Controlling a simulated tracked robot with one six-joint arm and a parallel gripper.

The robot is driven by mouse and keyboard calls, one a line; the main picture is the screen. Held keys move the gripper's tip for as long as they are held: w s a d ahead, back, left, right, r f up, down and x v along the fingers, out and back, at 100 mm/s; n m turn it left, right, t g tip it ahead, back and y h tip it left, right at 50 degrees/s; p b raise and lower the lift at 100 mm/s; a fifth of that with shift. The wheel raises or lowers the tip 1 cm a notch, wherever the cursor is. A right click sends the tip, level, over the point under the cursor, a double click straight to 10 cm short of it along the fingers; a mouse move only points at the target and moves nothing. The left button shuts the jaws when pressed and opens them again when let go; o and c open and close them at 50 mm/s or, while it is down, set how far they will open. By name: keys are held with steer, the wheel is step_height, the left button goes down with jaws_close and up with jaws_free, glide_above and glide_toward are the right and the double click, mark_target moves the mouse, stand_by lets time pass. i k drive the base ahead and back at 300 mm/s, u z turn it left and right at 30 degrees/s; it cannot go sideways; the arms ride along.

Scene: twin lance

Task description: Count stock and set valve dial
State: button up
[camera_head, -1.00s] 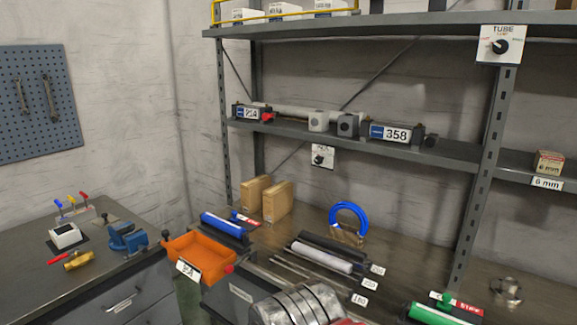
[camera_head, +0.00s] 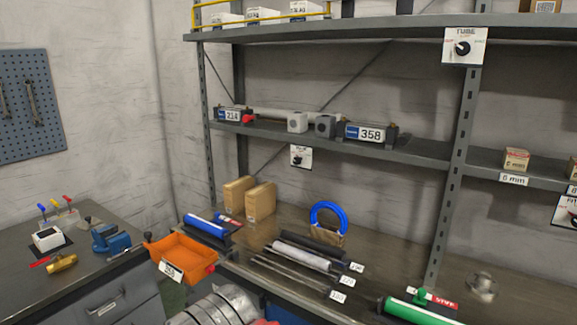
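A white plate marked TUBE with a black dial (camera_head: 462,48) hangs on the upper shelf's post. A second plate with a black dial (camera_head: 300,157) is below the middle shelf, and a third dial plate (camera_head: 566,211) is cut by the right edge. On the bench lie black and white tubes (camera_head: 300,257) and thin rods (camera_head: 287,276) with small number tags. A blue tube (camera_head: 207,227) and a green tube (camera_head: 415,312) lie to either side. Units labelled 214 (camera_head: 233,115) and 358 (camera_head: 370,133) sit on the middle shelf.
An orange tray (camera_head: 180,257) sits at the bench corner. Cardboard boxes (camera_head: 260,203) and a blue ring (camera_head: 328,218) stand behind the tubes. The left bench holds a blue vise (camera_head: 110,239).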

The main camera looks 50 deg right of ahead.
mark_target(297, 160)
steer(key=z, duration=0.05)
steer(key=i, duration=1)
steer(key=u, duration=0.05)
